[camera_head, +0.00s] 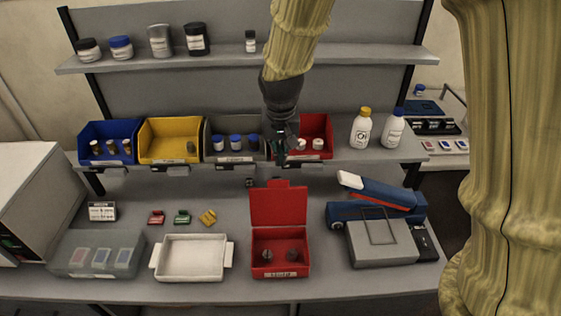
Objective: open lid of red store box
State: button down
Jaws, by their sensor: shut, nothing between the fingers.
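The red store box (281,272) stands on the lower bench, right of the white tray. Its red lid (278,206) is raised upright at the back edge, so the box is open. Two small dark round items (279,255) lie inside. My gripper (280,158) points down in front of the middle shelf, above and behind the raised lid and apart from it. Its fingers are shut and hold nothing. The gripper partly hides the red bin on the shelf behind it.
A white tray (193,258) stands left of the box; a grey case (382,243) and a blue device (372,197) stand right. Open blue, yellow, grey and red bins and white bottles (361,130) line the middle shelf. Small red, green and yellow items (182,217) lie behind the tray.

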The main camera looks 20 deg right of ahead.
aim_at(278, 205)
jog(key=k, duration=1)
